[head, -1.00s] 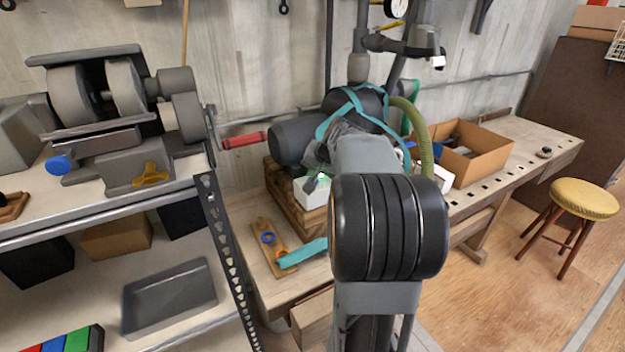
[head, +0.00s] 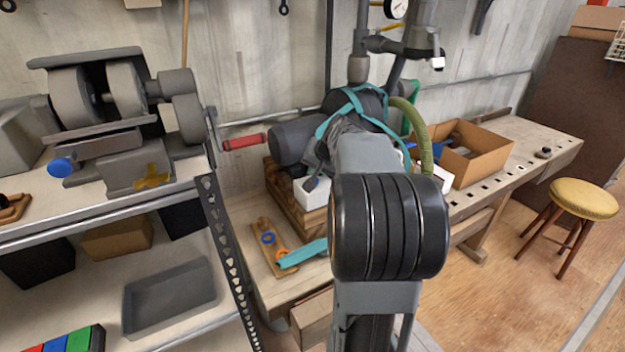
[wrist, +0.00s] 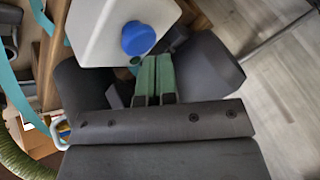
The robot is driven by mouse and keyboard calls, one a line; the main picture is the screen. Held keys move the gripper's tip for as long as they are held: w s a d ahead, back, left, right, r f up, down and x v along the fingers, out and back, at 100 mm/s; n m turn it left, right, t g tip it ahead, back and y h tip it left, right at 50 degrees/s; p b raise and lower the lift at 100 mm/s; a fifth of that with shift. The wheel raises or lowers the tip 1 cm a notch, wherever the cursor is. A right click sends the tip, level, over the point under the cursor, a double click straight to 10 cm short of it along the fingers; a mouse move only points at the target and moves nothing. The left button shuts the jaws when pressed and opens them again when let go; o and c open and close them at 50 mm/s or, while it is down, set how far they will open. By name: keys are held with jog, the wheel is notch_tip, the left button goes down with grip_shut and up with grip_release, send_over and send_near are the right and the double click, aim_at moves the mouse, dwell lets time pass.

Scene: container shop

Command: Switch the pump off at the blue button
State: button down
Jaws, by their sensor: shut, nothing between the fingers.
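The blue button (wrist: 138,38) is a round knob on a white box (wrist: 105,30) in the wrist view. In the head view the white box (head: 311,195) sits on wooden blocks in front of the grey pump (head: 292,143). My gripper (wrist: 155,60) is shut and empty, its two green fingers side by side. Its tips are just below and right of the button in the wrist view; I cannot tell if they touch the box. A small teal-green thing (wrist: 135,62) on the box is partly hidden by the fingers. In the head view my arm hides the fingers.
Teal straps (head: 340,115) cross the pump. A green hose (head: 424,145) and an open cardboard box (head: 480,155) stand right of it on the bench. A metal shelf (head: 110,205) stands left.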

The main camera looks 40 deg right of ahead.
jog(key=shift+r, duration=0.1)
jog(key=shift+r+p, duration=2.25)
jog(key=shift+r, duration=0.75)
jog(key=shift+f, duration=0.1)
jog(key=shift+g, duration=0.6)
jog(key=s+f, duration=0.2)
jog(key=f, duration=0.1)
jog(key=shift+s+a+f, duration=0.15)
jog(key=shift+a+f, duration=0.05)
jog(key=shift+a, duration=0.15)
jog(key=s+a+f+n+g, duration=0.1)
jog(key=s+a+n, duration=0.3)
jog(key=s+a, duration=0.4)
jog(key=s+a+f+n+g, duration=0.1)
jog(key=s+a+f+n, duration=0.3)
jog(key=a, duration=1.1)
jog(key=s+n, duration=0.1)
jog(key=s, duration=0.2)
jog(key=shift+s+a+g, duration=0.3)
jog(key=shift+s, duration=0.05)
